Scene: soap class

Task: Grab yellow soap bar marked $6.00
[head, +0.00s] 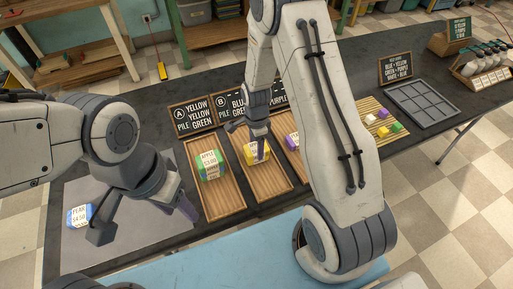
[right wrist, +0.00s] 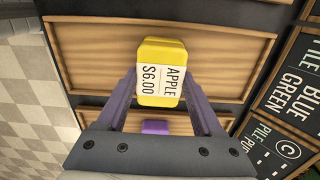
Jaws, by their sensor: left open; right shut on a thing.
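The yellow soap bar (head: 251,155) is at the middle wooden tray in the head view. In the right wrist view the yellow bar (right wrist: 160,52) has a white label reading APPLE $6.00. My right gripper (right wrist: 159,78) is shut on it, with a purple finger on either side. I cannot tell whether the bar is clear of the tray floor. In the head view my right gripper (head: 257,148) reaches down over the bar and hides part of it. My left gripper (head: 143,219) is open and empty above the grey mat (head: 135,240).
A green bar (head: 210,159) lies in the left tray (head: 222,206); a purple bar (head: 291,140) is in the tray to the right, partly behind my arm. A blue PEAR bar (head: 78,215) lies on the mat. Pile signs (head: 193,116) stand behind the trays. A grey grid tray (head: 422,102) is farther right.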

